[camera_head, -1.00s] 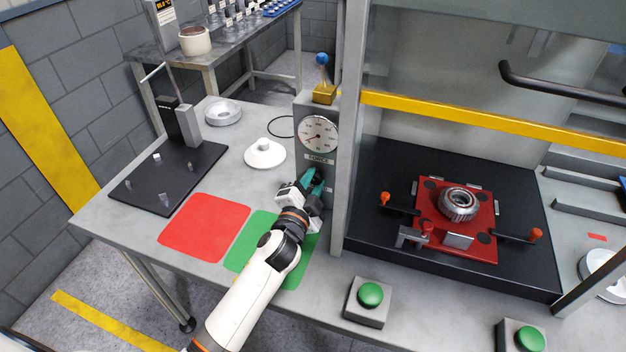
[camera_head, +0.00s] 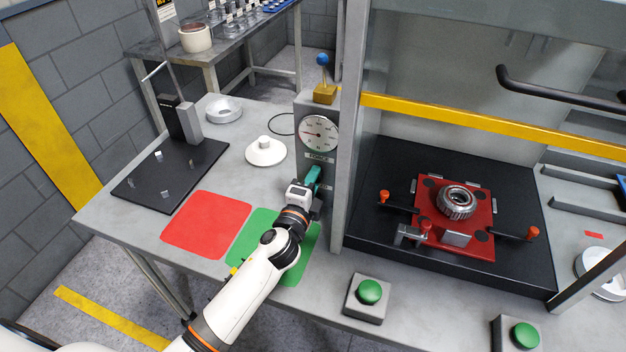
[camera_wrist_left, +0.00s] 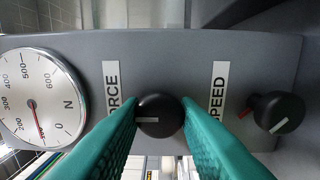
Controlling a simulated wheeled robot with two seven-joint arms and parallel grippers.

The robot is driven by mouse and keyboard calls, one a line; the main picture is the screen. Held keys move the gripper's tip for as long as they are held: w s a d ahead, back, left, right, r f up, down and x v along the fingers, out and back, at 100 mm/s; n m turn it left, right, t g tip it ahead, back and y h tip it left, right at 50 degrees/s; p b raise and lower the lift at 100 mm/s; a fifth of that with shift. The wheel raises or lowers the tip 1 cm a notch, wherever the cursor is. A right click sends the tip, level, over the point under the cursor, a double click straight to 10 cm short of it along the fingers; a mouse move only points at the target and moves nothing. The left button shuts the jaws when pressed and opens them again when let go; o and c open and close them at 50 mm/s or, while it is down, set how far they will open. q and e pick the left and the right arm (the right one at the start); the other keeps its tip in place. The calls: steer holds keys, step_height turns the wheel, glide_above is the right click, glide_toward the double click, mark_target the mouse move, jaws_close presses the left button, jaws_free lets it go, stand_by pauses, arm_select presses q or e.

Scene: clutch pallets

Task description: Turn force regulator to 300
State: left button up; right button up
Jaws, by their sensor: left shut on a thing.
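The black force regulator knob (camera_wrist_left: 160,115) is between the green fingertips of my left gripper (camera_wrist_left: 160,106) in the left wrist view. The gripper is shut on it, and the knob's white mark points left in that view. The round force gauge (camera_wrist_left: 34,100) has its red needle near the 100 mark, between 0 and 200. In the head view the gauge (camera_head: 319,133) sits above my left gripper (camera_head: 314,181), its needle pointing left. There the gripper and panel edge hide the knob. My right gripper is not in view.
A second black knob, labelled SPEED (camera_wrist_left: 278,112), sits beside the force knob. The press frame's post (camera_head: 348,150) stands close right of the gripper. A red fixture (camera_head: 478,232) and a green button (camera_head: 369,292) are farther right.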

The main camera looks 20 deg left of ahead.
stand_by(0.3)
arm_select(q)
steer(key=o, duration=0.9)
steer(key=shift+o, duration=0.2)
steer(key=shift+s, duration=0.1)
steer(key=s+b, duration=0.2)
steer(key=s, duration=0.9)
steer(key=shift+s+a, duration=0.2)
steer(key=shift+s, duration=0.2)
steer(key=shift+f, duration=0.1)
